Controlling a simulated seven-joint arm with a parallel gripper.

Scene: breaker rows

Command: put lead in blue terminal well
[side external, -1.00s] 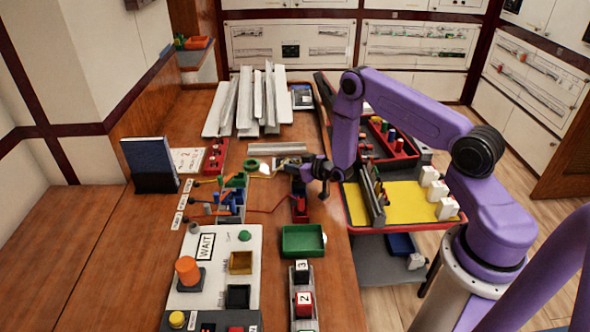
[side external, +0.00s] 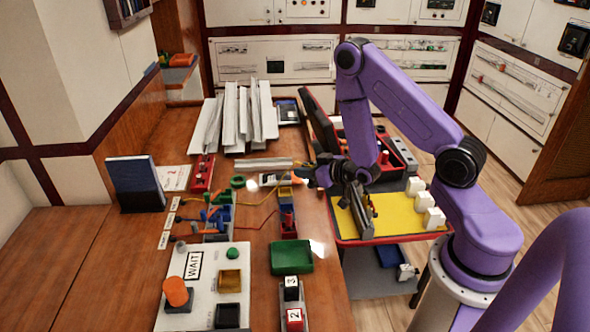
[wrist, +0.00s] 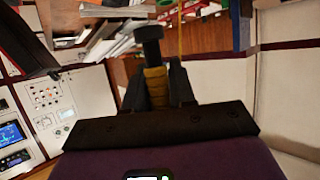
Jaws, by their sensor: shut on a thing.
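My gripper (side external: 303,174) is raised above the right part of the bench. In the wrist view its jaws (wrist: 155,80) are shut on the lead, a yellow body (wrist: 157,88) with a dark end (wrist: 150,42) sticking out beyond the fingers. In the side view a thin yellow cable (side external: 262,193) trails left from the gripper toward the blue bin (side external: 222,198). A narrow row of small coloured wells stands below the gripper, with a yellow part (side external: 285,193) and a red part (side external: 287,222).
A green tray (side external: 292,257) and numbered blocks (side external: 292,290) stand in front of the wells. The WAIT panel (side external: 205,285) lies to the left. White channels (side external: 245,115) are stacked behind. A yellow-topped cart (side external: 390,215) stands right, beyond the bench edge.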

